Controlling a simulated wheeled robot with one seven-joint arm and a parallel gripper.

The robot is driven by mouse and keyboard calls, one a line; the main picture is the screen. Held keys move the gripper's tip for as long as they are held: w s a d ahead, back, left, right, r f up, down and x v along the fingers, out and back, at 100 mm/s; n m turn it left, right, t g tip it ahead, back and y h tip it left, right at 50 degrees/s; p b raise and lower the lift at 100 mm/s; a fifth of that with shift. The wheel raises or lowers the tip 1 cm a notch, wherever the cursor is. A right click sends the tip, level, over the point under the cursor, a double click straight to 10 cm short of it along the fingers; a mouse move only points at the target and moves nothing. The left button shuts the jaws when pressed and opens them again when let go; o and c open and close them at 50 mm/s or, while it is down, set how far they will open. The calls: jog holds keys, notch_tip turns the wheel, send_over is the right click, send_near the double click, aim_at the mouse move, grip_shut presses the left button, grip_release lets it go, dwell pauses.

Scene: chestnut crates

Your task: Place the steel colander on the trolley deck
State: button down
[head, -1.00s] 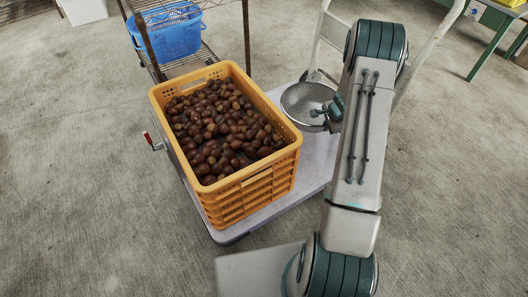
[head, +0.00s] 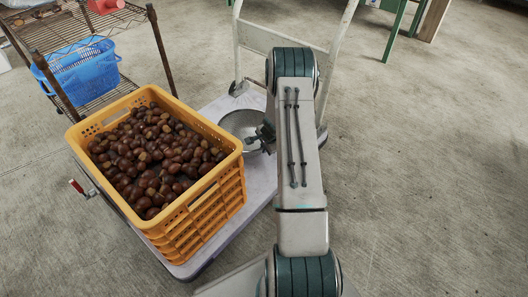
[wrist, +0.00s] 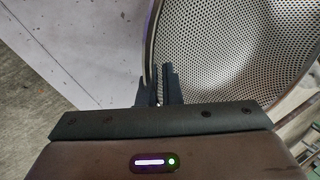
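The steel colander (head: 237,123) is a round perforated bowl. In the head view it is over the white trolley deck (head: 262,178), between the orange crate and the trolley's push handle. My gripper (head: 262,136) reaches it from the right, and my arm hides part of its right side. In the wrist view the two dark fingers (wrist: 160,88) are close together with the rim of the colander (wrist: 235,50) between them. The bowl's perforated inside fills the upper right there. Whether its base touches the deck cannot be told.
The orange crate (head: 205,215) full of chestnuts (head: 150,155) takes up the left part of the deck, close beside the colander. The white push handle (head: 262,38) rises behind. A wire shelf (head: 95,25) with a blue basket (head: 80,70) stands at back left. Right floor is clear.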

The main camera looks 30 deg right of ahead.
jog(key=shift+f, duration=0.5)
jog(key=shift+f, duration=0.15)
jog(key=c, duration=1.6)
grip_release()
